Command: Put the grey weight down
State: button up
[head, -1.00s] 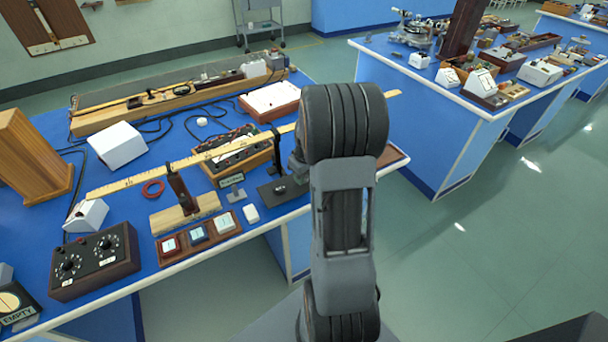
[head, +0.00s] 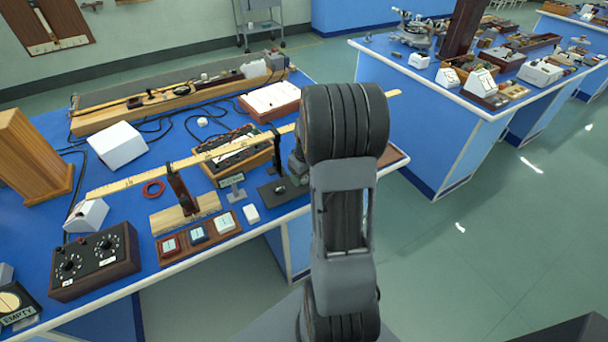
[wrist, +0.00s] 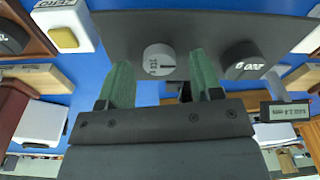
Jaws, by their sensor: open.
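The grey weight (wrist: 159,61), a round slotted disc with a small marking, shows in the wrist view on a dark plate (wrist: 205,25). My gripper (wrist: 160,72) has two green fingers, one on each side of the weight. The fingers are apart, with a gap showing between each finger and the weight. A black weight (wrist: 243,62) with pale marking is just right of the right finger. In the head view the dark plate (head: 268,193) lies at the bench's front right; my arm hides most of my gripper there.
A wooden beam (head: 140,180) crosses the blue bench on a stand (head: 180,190). A wooden tray of blocks (head: 172,256) and a small white block (head: 251,214) lie left of the plate. A dark control box (head: 97,262) stands front left. A second bench (head: 410,95) is to the right.

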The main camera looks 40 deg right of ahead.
notch_tip(320, 180, up, 11)
jog(key=s, duration=0.1)
jog(key=s+a+r+t, duration=0.1)
jog(key=s+a, duration=0.4)
jog(key=a, duration=0.5)
jog(key=s+a+r+t, duration=0.1)
jog(key=s+a, duration=0.5)
jog(key=a, duration=0.4)
jog(key=shift+s+a+r+m, duration=0.2)
jog(key=shift+a+m, duration=0.1)
jog(key=shift+a, duration=0.1)
jog(key=shift+r+p, duration=0.95)
